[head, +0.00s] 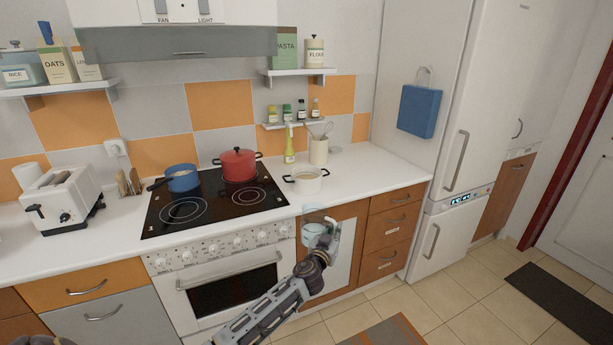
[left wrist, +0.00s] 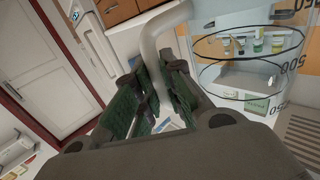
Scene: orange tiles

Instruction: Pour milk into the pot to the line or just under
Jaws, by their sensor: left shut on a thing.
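My left gripper (head: 325,250) is shut on the handle of a clear measuring jug (head: 314,226), in front of the counter's front edge. In the left wrist view, the gripper fingers (left wrist: 156,98) close around the pale handle, and the see-through jug (left wrist: 250,62) with dark markings stands to the right. How much milk is in the jug I cannot tell. A white open pot (head: 306,187) with dark side handles stands on the counter, beyond the jug and a little left of it. Its inside looks pale; no line can be made out.
A red lidded pot (head: 238,166) and a blue saucepan (head: 182,178) stand on the black hob (head: 212,202). A yellow-green bottle (head: 289,146) and a utensil holder (head: 318,151) stand behind the white pot. The counter (head: 370,176) right of the pot is clear.

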